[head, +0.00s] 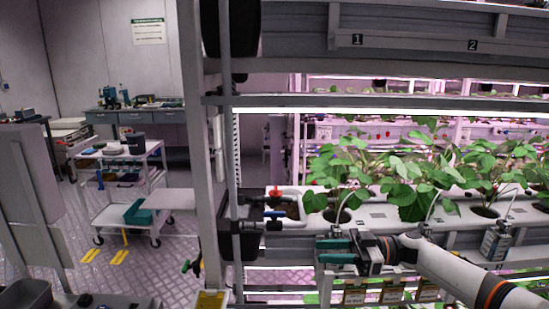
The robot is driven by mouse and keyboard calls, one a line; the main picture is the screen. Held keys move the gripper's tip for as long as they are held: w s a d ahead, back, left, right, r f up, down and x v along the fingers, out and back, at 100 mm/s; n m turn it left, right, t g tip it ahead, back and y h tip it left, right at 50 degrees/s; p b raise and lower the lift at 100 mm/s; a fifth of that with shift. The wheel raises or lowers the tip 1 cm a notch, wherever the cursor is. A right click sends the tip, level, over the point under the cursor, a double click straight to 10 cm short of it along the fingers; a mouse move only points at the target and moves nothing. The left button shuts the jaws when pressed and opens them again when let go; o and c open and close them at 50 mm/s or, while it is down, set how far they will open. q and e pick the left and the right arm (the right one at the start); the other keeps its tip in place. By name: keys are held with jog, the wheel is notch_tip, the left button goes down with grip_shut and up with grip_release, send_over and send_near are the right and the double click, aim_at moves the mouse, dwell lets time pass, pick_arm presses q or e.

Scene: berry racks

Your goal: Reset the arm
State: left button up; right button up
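My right gripper (322,251) shows in the head view, in front of the planted shelf. Its arm comes in from the lower right, and its two green-tipped fingers point left. The fingers are apart with a gap between them, and nothing shows in the gap. The gripper is just below the front edge of the white planting trough (385,213). My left gripper is not seen.
Strawberry plants (410,180) grow in the trough behind and above my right gripper. Small labelled boxes (391,291) hang below it. A grey rack post (208,180) stands left. A white cart (128,205) stands on open floor further left.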

jog(key=s+a+f+m+t+h, duration=0.35)
jog(key=a+f+m+t, duration=0.6)
jog(key=a+t, duration=0.35)
jog(key=s+d+f+m+g+h, duration=0.2)
jog(key=s+d+f+m+h, duration=0.4)
jog(key=s+d+f+h, duration=0.5)
jog(key=s+d+f+g+h, duration=0.2)
jog(key=s+d+g, duration=0.25)
jog(key=s, duration=0.65)
jog(key=s+d+f+g+h, duration=0.1)
jog(key=s+d+g+h, duration=0.15)
jog(key=s+d, duration=0.55)
jog(key=s+a+f+g+y, duration=0.1)
jog(key=s+f, duration=0.1)
jog(key=f, duration=1.2)
jog(key=s+a+f+g, duration=0.1)
jog(key=s+f, duration=0.1)
jog(key=f, duration=1.2)
jog(key=s+d+f+g, duration=0.1)
jog(key=s+d+f, duration=0.1)
jog(key=s+f, duration=1.2)
jog(key=shift+s+d+f, duration=0.25)
jog(key=shift+s+f, duration=0.05)
jog(key=shift+s, duration=0.55)
